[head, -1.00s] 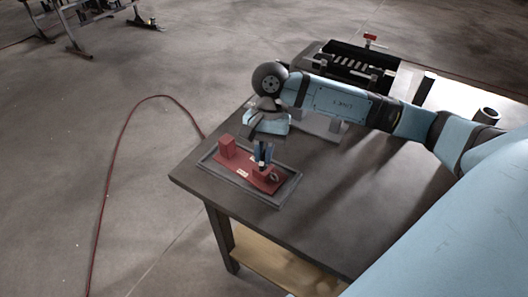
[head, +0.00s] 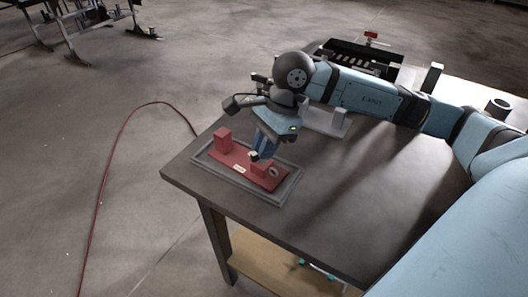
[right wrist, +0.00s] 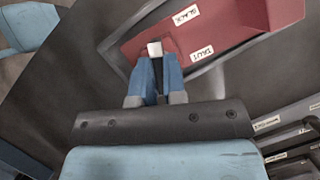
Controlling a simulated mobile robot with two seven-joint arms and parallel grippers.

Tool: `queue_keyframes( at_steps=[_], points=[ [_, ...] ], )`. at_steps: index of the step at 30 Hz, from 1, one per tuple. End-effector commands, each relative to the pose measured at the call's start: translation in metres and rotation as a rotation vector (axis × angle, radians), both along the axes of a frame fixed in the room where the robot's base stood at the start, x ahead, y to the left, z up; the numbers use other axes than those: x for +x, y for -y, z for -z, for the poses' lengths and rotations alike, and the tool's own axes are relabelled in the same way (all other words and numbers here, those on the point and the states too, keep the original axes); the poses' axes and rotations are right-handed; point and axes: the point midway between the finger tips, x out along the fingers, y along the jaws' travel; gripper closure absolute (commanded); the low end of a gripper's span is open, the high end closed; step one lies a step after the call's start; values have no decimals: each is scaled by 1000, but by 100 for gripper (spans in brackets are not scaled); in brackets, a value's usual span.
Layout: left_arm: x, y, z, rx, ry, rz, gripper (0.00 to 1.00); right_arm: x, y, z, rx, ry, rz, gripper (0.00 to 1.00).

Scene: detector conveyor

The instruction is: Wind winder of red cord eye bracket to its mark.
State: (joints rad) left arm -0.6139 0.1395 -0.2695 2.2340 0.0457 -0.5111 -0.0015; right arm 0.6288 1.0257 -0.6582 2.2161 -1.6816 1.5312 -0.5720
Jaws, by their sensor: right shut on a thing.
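The red cord eye bracket (head: 236,162) lies in a grey tray on the dark table, with an upright red block at its left end and a lower block with a dark ring at its right. It also shows in the right wrist view (right wrist: 225,35), where white labels read "SLACK" and "TAUT". My right gripper (head: 257,155) has blue fingers and is shut on the winder, a small pale piece (right wrist: 155,49) at the fingertips, beside the lower block. The fingers hide most of the winder. My left gripper is not in view.
The grey tray rim (head: 225,180) surrounds the bracket. A black bin (head: 365,55) with slots stands at the back of the table (head: 345,195). The table's front right is clear. A red hose (head: 115,150) lies on the floor to the left.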

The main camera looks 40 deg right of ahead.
Motion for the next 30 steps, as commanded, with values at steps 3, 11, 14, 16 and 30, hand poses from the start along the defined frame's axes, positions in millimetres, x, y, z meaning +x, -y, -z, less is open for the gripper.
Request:
queue_keyframes(
  at_steps=[3,11,14,16,30],
  points=[
    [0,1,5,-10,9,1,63,-1,1,4,-3,1,103,100],
    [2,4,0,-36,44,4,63,-2,0,3,-1,1,290,100],
    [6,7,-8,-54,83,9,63,-2,0,2,-2,1,342,100],
    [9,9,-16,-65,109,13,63,-2,0,2,-2,0,372,100],
    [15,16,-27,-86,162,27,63,-2,0,0,-3,-1,439,100]
  ],
)
